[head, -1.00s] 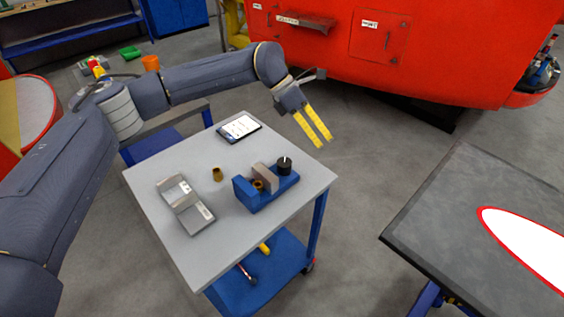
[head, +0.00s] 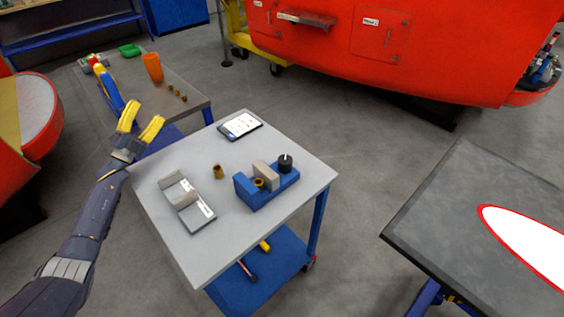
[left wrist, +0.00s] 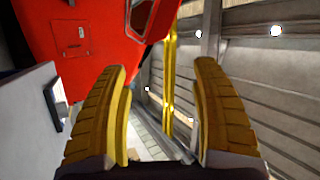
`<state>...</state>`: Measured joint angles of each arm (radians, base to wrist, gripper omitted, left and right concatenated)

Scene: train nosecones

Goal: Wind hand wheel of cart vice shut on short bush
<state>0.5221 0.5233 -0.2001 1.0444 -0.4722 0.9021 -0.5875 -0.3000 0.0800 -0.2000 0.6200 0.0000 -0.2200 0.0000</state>
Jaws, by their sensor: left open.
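The blue cart vice (head: 265,194) stands on the grey cart top, toward its right side. Its grey moving jaw (head: 266,176) stands upright in the middle. The black hand wheel (head: 285,163) is at its right end. A brass bush (head: 258,184) sits between the jaws; whether both touch it I cannot tell. Another brass bush (head: 218,171) stands on the cart top left of the vice. My left gripper (head: 140,122) is open and empty, raised at the cart's left back side, well away from the vice. Its yellow fingers (left wrist: 160,105) show apart in the left wrist view. My right gripper is out of view.
On the cart top (head: 240,238) are a grey holder (head: 187,203) at left and a tablet (head: 240,125) at the back. Behind stands a bench with an orange cup (head: 153,67) and several small brass pieces. A dark table (head: 450,220) is at right.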

